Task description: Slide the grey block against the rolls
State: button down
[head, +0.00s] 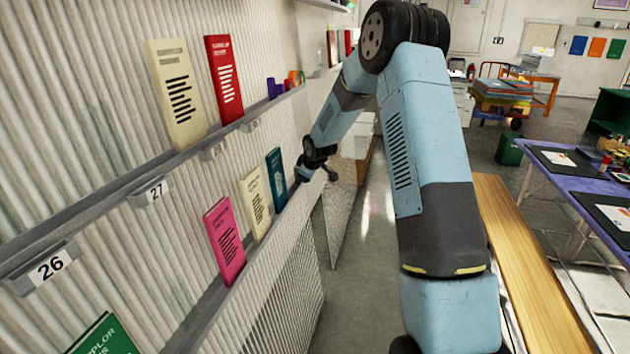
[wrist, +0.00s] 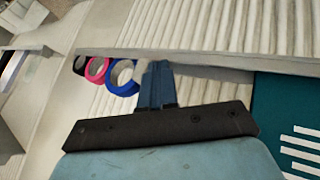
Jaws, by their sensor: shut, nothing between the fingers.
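The rolls stand side by side against a shelf ledge in the wrist view: a blue roll (wrist: 112,82), a pink roll (wrist: 91,70) and a dark roll (wrist: 80,64). My gripper (wrist: 157,72) is shut and empty, with its fingers at the ledge just right of the blue roll in that view. I cannot make out the grey block; it may be hidden by the fingers. In the head view my gripper (head: 304,172) is at the lower shelf, just beyond the teal book (head: 276,178). The rolls there are hidden behind my arm or too small to tell.
The ledge (wrist: 220,70) runs along a corrugated wall. The teal book shows close to my gripper in the wrist view (wrist: 290,110). Cream and pink (head: 225,240) books stand nearer on the lower shelf. A wooden bench (head: 525,265) and purple table (head: 580,190) are at right.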

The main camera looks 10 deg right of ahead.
jog(key=shift+w+d, duration=0.1)
jog(key=shift+d, duration=0.05)
dwell(0.3)
jog(key=s+d+r+m+h, duration=0.1)
jog(key=s+r+m, duration=0.2)
jog(key=s+r, duration=1.05)
jog(key=s+r+m+h, duration=0.1)
jog(key=s+r+m, duration=0.1)
jog(key=s+r, duration=1.1)
jog(key=s+d+m+g, duration=0.1)
jog(key=s+m, duration=0.4)
jog(key=s, duration=2.3)
jog(key=shift+d+f+m+g+y, duration=0.15)
jog(key=shift+f+m+g+y, duration=0.2)
jog(key=shift+m+g+y, duration=0.05)
